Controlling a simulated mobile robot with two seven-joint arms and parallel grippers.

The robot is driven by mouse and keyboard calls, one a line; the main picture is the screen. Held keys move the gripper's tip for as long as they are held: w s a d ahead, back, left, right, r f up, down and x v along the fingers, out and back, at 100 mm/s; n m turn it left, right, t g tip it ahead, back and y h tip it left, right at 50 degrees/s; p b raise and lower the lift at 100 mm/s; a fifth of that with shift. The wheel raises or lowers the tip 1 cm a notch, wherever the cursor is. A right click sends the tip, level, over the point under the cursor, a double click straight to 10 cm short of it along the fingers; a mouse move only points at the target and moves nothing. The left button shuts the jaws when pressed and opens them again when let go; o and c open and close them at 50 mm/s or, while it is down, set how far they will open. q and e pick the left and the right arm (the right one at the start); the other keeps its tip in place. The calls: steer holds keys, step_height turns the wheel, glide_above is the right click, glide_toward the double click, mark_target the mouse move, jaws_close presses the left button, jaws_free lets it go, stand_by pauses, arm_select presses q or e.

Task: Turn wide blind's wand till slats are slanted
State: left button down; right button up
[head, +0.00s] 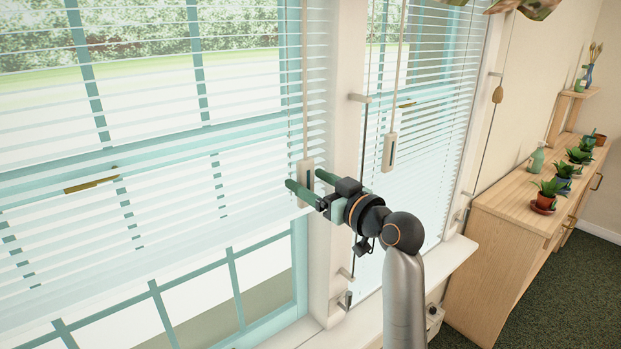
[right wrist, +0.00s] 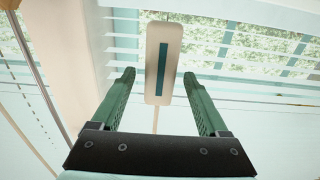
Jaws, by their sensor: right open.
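The wide blind (head: 150,120) covers the large window on the left in the head view. Its slats look near flat, with the outdoors showing through the gaps. Its wand ends in a pale handle (head: 306,178) with a dark stripe, hanging upright at the blind's right edge. My right gripper (head: 308,181) is open, its green fingertips on either side of the handle. In the right wrist view the handle (right wrist: 163,62) shows upright between the spread fingertips (right wrist: 158,77), with a gap on both sides. My left gripper is not in view.
A narrower blind (head: 428,110) with its own wand handle (head: 390,152) hangs to the right. A white post (head: 345,80) and a thin dark rod stand between the blinds. A wooden cabinet (head: 500,205) with potted plants (head: 547,193) is at the right.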

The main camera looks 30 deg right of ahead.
steer(key=shift+w, duration=0.2)
jaws_close()
stand_by(0.6)
